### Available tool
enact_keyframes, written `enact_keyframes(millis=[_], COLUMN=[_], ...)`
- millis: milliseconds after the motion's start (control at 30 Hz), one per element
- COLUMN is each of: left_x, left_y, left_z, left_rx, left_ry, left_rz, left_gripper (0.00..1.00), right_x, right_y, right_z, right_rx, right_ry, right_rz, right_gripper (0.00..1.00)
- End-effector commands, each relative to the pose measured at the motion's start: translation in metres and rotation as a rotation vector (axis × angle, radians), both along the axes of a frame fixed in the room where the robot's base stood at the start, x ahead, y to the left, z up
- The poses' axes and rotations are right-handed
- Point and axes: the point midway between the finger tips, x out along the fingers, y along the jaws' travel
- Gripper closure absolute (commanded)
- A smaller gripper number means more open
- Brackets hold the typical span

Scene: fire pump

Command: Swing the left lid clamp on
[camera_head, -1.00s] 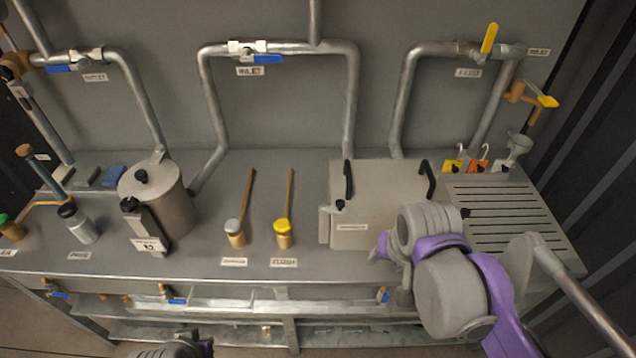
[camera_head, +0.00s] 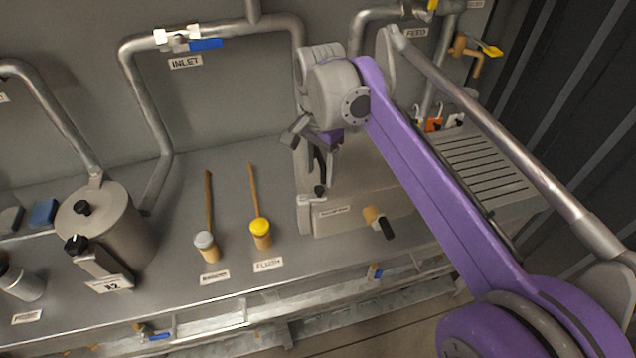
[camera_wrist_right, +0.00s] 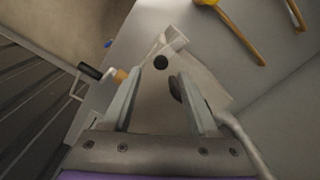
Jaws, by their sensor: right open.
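The grey lidded box (camera_head: 345,217) stands on the bench, partly hidden behind my right arm. Its left lid clamp (camera_head: 304,212) is a pale bracket at the box's left front corner, with a black knob (camera_head: 319,191) beside it. My right gripper (camera_head: 314,145) is open above the left part of the lid, close to a black lid handle (camera_head: 319,168). In the right wrist view the knob (camera_wrist_right: 161,62) shows just beyond the open fingertips, with the clamp bracket (camera_wrist_right: 176,38) past it. The black handle (camera_wrist_right: 175,88) lies near the right finger. My left gripper is out of view.
A tan and black crank-like grip (camera_head: 378,222) sticks out at the box's front. Two wooden-handled tools (camera_head: 208,243) and a metal canister (camera_head: 120,225) stand to the left. A slotted drain board (camera_head: 485,165) lies right. Pipes run along the wall behind.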

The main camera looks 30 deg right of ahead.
Motion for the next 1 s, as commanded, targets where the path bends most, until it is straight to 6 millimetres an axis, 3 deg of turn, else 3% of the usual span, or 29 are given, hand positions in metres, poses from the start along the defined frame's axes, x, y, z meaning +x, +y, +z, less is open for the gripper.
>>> enact_keyframes(millis=[100, 300, 667, 900, 1000], left_x=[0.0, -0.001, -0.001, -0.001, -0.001], left_y=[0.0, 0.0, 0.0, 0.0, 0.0], left_z=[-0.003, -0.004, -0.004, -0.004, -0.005], left_rx=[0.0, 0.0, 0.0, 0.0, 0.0], left_ry=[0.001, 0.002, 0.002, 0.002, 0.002], left_rz=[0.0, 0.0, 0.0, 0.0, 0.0], left_gripper=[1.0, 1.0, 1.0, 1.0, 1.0], right_x=[0.0, 0.0, 0.0, 0.0, 0.0], right_y=[0.0, 0.0, 0.0, 0.0, 0.0], right_z=[-0.022, -0.042, -0.046, -0.046, -0.046], right_rx=[0.0, 0.0, 0.0, 0.0, 0.0], right_ry=[0.0, 0.0, -0.001, -0.001, -0.001], right_rz=[0.001, 0.001, 0.001, 0.001, 0.001], right_gripper=[0.41, 0.41, 0.43, 0.86, 1.0])
